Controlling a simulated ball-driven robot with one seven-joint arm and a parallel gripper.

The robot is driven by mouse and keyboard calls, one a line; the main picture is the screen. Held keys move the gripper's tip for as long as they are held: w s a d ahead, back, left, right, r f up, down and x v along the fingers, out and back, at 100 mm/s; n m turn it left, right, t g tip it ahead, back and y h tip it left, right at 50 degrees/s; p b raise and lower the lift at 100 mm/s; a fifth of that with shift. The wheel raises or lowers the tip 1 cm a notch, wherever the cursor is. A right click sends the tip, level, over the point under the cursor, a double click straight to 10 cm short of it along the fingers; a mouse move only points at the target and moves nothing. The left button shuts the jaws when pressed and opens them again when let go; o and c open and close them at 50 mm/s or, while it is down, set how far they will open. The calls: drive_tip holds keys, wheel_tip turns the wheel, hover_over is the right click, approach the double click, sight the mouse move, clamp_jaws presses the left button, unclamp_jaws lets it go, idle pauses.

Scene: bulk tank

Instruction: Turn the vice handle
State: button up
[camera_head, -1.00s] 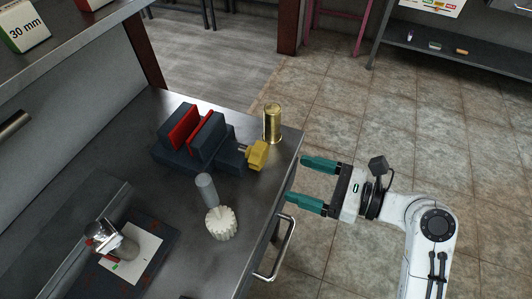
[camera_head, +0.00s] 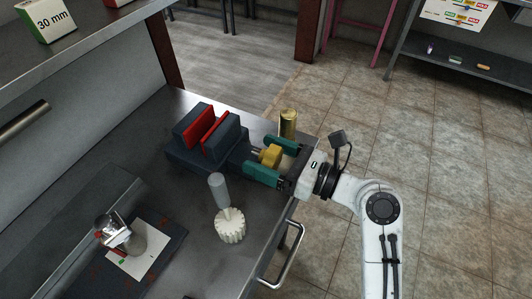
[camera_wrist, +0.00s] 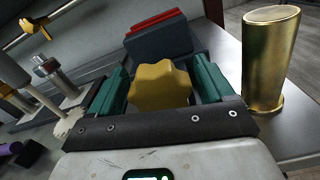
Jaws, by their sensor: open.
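The vice (camera_head: 206,140) is dark blue-grey with red jaw faces and stands on the metal bench. Its yellow lobed handle (camera_head: 270,156) faces the bench's right edge. My gripper (camera_head: 264,160) has its two teal fingers on either side of the handle, and they are open. In the wrist view the handle (camera_wrist: 160,85) sits between the fingers, with a small gap visible at its right side. Whether a finger touches it on the left is hard to tell. The vice body (camera_wrist: 160,42) shows behind it.
A brass cylinder (camera_head: 288,122) stands close beside the far finger, also at right in the wrist view (camera_wrist: 270,60). A white toothed part (camera_head: 230,226) and a grey cylinder (camera_head: 218,190) are in front. A drawer handle (camera_head: 284,262) sticks out below the bench edge.

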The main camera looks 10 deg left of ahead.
drive_tip(key=shift+w+a, duration=0.1)
drive_tip(key=shift+a, duration=0.1)
drive_tip(key=c, duration=1)
